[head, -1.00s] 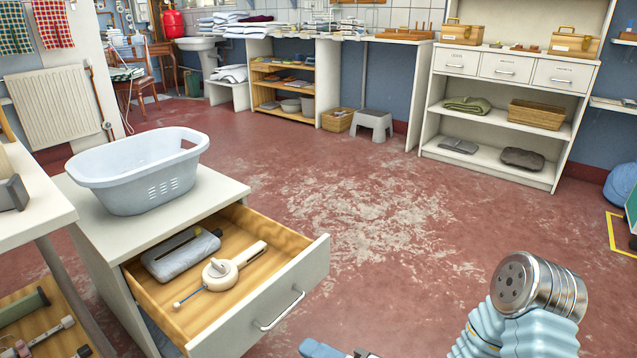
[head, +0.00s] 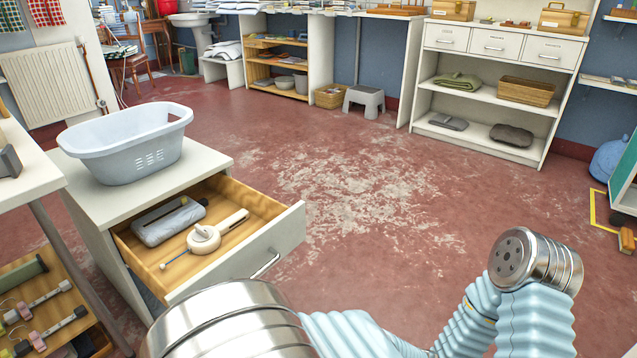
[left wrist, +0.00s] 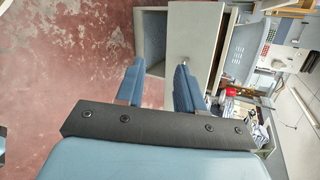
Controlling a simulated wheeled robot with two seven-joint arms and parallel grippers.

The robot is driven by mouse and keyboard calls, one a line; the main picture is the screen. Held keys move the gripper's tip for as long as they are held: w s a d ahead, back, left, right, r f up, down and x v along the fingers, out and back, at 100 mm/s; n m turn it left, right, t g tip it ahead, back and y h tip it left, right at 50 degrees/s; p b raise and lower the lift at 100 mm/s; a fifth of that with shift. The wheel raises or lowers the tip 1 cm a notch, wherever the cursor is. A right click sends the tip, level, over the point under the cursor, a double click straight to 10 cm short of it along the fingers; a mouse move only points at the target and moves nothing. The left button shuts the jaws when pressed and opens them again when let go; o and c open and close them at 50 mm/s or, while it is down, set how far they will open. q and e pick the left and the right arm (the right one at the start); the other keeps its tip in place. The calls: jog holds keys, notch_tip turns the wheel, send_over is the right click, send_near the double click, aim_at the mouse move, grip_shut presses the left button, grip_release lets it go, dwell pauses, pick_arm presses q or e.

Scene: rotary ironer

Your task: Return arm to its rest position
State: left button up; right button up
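My left arm (head: 235,325) reaches into the bottom of the head view, with a silver joint and pale blue ribbed sleeve in front of the open drawer. My left gripper (left wrist: 160,75) shows in the left wrist view. Its two blue fingers are apart, and nothing is visibly held between them. Beyond them is a pale cabinet panel (left wrist: 196,40) with a handle; I cannot tell whether the fingers touch it. My right arm (head: 535,270) is bent at the lower right of the head view. My right gripper is out of view.
The drawer (head: 245,262) stands open, holding a grey case (head: 168,222) and a cream handled tool (head: 205,238). A laundry basket (head: 125,150) sits on the cabinet top (head: 205,165). A worktable (head: 35,180) edges the left.

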pick_arm(q)
jog(key=s+a+f+n+g+h+p, duration=0.25)
jog(key=f+g+h, duration=0.25)
jog(key=f, duration=0.4)
jog(key=s+a+f+n+g+h+p, duration=0.1)
jog(key=s+a+f+g+h, duration=0.25)
jog(key=f, duration=0.65)
jog(key=w+f+n+t+h, duration=0.1)
jog(key=n+h, duration=0.1)
jog(key=w+a+f+n+t+h+p, duration=0.1)
jog(key=n+h, duration=0.1)
jog(key=w+a+f+n+t+h+p, duration=0.1)
jog(key=f+n+h, duration=0.1)
jog(key=shift+w+a+n+t+h, duration=0.15)
jog(key=shift+w+n+t+h, duration=0.1)
jog(key=shift+n, duration=0.1)
